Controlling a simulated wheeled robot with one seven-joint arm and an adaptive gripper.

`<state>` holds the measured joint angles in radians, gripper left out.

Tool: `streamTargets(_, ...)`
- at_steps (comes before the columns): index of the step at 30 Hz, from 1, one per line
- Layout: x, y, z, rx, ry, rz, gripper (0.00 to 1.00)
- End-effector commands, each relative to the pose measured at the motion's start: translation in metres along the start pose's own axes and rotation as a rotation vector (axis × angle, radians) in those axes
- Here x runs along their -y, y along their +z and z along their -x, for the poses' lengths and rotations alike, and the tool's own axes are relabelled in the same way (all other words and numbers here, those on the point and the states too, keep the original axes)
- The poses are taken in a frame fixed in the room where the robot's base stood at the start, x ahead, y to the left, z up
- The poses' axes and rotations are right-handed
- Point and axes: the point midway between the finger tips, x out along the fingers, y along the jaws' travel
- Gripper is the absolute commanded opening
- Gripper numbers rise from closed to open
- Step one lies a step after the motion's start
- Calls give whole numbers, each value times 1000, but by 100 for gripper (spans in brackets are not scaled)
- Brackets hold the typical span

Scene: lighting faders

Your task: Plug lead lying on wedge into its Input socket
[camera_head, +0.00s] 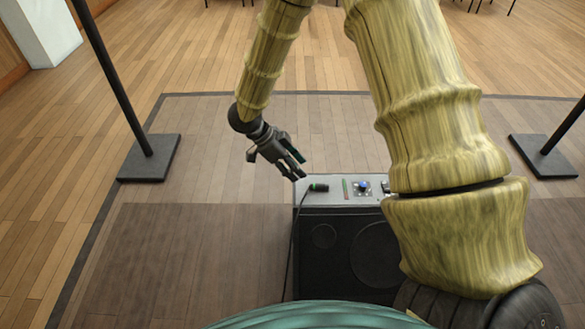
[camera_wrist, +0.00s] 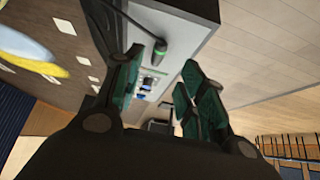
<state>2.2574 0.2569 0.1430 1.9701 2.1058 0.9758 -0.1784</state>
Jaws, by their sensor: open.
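The wedge (camera_head: 318,240) is a dark speaker box with a light grey top panel. The lead's plug (camera_head: 318,188), dark with a green band, lies on the left end of that panel, and its black cable (camera_head: 291,240) hangs down the left side. The plug also shows in the wrist view (camera_wrist: 160,49), beyond and between the fingers. My gripper (camera_head: 296,170) is open and empty, just above and behind the plug, apart from it as far as I can tell. The Input socket cannot be made out clearly; my arm hides the panel's right end.
Black stands on square bases rise at left (camera_head: 150,158) and right (camera_head: 545,157). The wooden floor left of the wedge is clear.

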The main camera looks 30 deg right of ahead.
Motion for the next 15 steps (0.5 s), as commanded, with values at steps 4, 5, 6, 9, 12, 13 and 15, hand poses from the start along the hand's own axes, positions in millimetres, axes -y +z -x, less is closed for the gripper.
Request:
streamTargets(4,0,2,-12,0,-1,0,40)
streamTargets(5,0,3,-15,0,-1,0,40)
streamTargets(6,0,3,-18,0,-2,1,40)
streamTargets(9,0,4,-27,0,-2,2,40)
streamTargets(12,0,4,-34,-1,-2,3,40)
streamTargets(13,0,4,-36,-1,-2,2,40)
streamTargets(15,0,4,-41,0,-3,3,40)
